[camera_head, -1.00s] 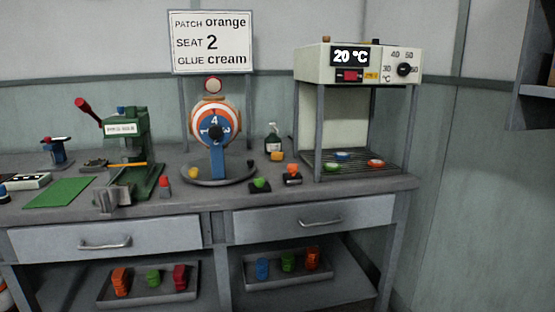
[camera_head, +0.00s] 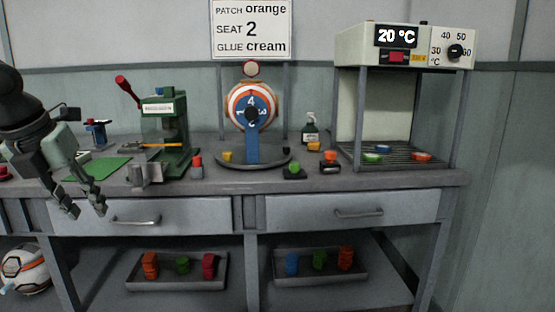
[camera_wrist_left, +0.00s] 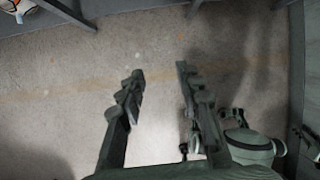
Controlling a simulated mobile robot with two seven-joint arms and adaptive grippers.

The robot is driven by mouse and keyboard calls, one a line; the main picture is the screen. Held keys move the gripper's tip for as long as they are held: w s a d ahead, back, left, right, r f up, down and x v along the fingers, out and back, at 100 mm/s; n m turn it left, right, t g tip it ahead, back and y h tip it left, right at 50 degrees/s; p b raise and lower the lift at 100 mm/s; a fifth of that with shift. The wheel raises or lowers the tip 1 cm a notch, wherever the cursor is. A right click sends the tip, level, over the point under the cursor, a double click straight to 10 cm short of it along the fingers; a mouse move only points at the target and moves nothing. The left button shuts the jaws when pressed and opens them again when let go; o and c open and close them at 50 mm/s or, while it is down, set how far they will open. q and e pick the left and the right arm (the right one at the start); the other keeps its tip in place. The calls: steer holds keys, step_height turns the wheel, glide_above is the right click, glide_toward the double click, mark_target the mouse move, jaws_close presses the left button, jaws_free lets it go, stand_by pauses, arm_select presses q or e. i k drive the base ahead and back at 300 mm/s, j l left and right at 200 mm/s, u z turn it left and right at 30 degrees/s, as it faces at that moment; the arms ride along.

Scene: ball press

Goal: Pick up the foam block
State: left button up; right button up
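I cannot tell for certain which thing is the foam block. A small yellow-orange block (camera_head: 314,147) lies at the back of the bench near the spray bottle, and a small yellow piece (camera_head: 227,157) lies on the round base of the ball stand. My left gripper (camera_head: 88,211) is open and empty in front of the bench's left part, well away from both. In the left wrist view its fingers (camera_wrist_left: 160,72) are apart over bare floor. Grey-green jointed parts show at that view's lower right; I cannot tell whether they include my right gripper.
A green press (camera_head: 172,135), a ball stand (camera_head: 252,150) and an oven rack (camera_head: 405,154) stand on the bench. Two trays (camera_head: 178,286) (camera_head: 310,280) with coloured pieces sit on the lower shelf. A ball (camera_head: 25,268) lies at lower left. The floor under the left gripper is clear.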

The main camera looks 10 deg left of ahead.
mark_target(313, 146)
steer(key=i+l+z, duration=0.1)
steer(key=i+z, duration=0.2)
steer(key=i, duration=0.35)
steer(key=i+j+z, duration=0.1)
steer(key=i+z, duration=0.2)
steer(key=i, duration=0.4)
steer(key=i+j+z, duration=0.3)
steer(key=i, duration=0.35)
